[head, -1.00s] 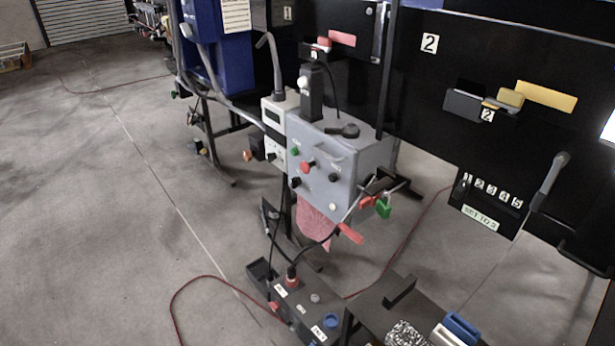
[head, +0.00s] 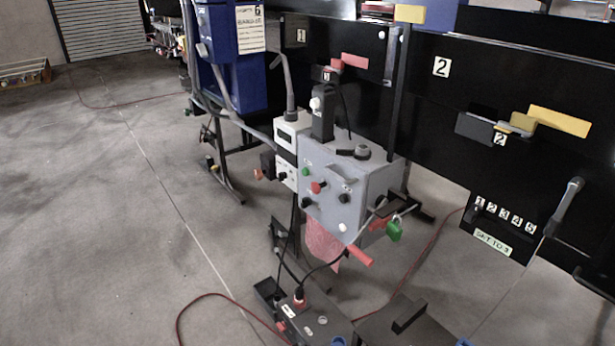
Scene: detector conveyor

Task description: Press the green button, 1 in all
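A grey control box (head: 330,205) stands in the middle of the head view. A small round green button (head: 305,172) sits at the upper left of its front face. A red knob (head: 318,187) is just below and right of it, and black knobs (head: 344,199) and a white button (head: 342,227) are on the same face. A green padlock (head: 394,231) hangs at the box's right side. Neither of my grippers shows in the view, and nothing covers the green button.
A low black box with a red plug (head: 299,297) is in front. A red cable (head: 200,297) lies on the floor.

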